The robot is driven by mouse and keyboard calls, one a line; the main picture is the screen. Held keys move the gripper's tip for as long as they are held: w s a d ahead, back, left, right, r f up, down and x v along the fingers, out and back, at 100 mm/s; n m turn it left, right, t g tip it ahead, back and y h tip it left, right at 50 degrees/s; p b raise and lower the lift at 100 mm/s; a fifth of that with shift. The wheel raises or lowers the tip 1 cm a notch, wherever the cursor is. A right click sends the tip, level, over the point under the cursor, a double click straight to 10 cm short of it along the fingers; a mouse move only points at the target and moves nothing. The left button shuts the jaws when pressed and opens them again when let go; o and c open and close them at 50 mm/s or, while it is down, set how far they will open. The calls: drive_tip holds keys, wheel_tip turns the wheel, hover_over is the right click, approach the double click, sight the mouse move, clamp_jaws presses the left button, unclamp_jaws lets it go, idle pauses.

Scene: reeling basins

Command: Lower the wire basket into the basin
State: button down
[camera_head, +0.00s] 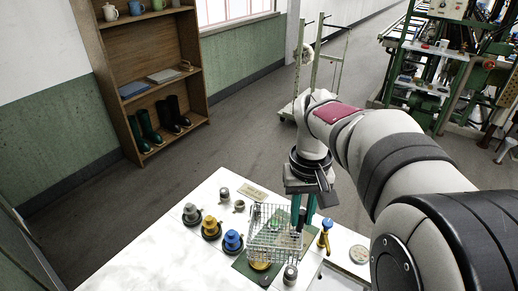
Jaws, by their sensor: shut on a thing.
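A wire basket (265,238) of thin grey mesh hangs over the white tabletop, roughly upright. My gripper (303,220), with teal fingers pointing down, is at the basket's right side and shut on it. The exact spot of the grip is too small to make out. A dark green mat (242,266) and a yellow round object (260,266) show below and through the mesh. I cannot make out a basin for certain. Whether the basket's bottom touches anything is unclear.
Grey, yellow and blue knobbed objects (211,227) stand left of the basket. A yellow-and-blue tool (325,233) stands close to its right, and a grey knob (290,275) in front. The white tabletop (150,255) is clear at left. A shelf (140,80) stands behind.

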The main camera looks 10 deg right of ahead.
drive_tip(key=s+d+f+m, duration=0.5)
drive_tip(key=s+d+f, duration=0.5)
drive_tip(key=d+f, duration=0.4)
wheel_tip(320, 180, down, 9)
drive_tip(key=shift+s+d, duration=0.15)
drive_tip(key=shift+d, duration=0.1)
drive_tip(key=shift+f, duration=0.45)
drive_tip(key=shift+c, duration=1.2)
unclamp_jaws()
